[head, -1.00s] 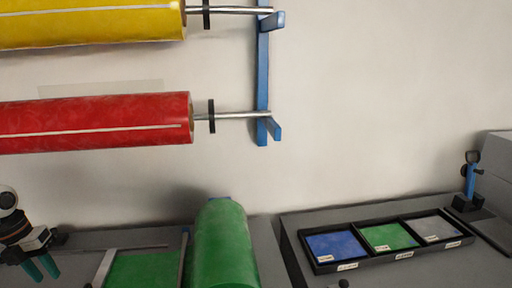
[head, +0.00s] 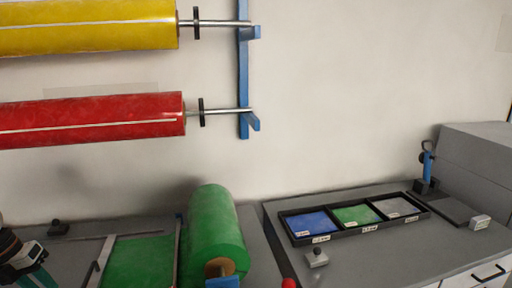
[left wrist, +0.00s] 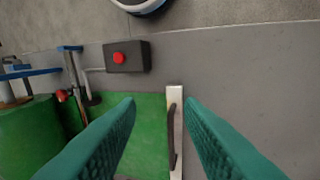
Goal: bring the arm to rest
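My left gripper (left wrist: 160,125) shows in the left wrist view with its two teal fingers spread apart and nothing between them. Below and between the fingers are a green sheet (left wrist: 148,150) and a pale bar with a dark handle (left wrist: 174,130) along the sheet's edge. In the head view part of my left gripper (head: 38,277) shows at the lower left, beside the green sheet (head: 140,262); its fingertips are cut off by the picture's bottom edge. My right gripper is in neither view.
A green roll (head: 215,235) lies beside the sheet. Red (head: 90,118) and yellow (head: 85,27) rolls hang on the wall. A black tray (head: 355,229) with blue, green and grey compartments sits on the right bench. A box with a red button (left wrist: 128,57) stands near the sheet.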

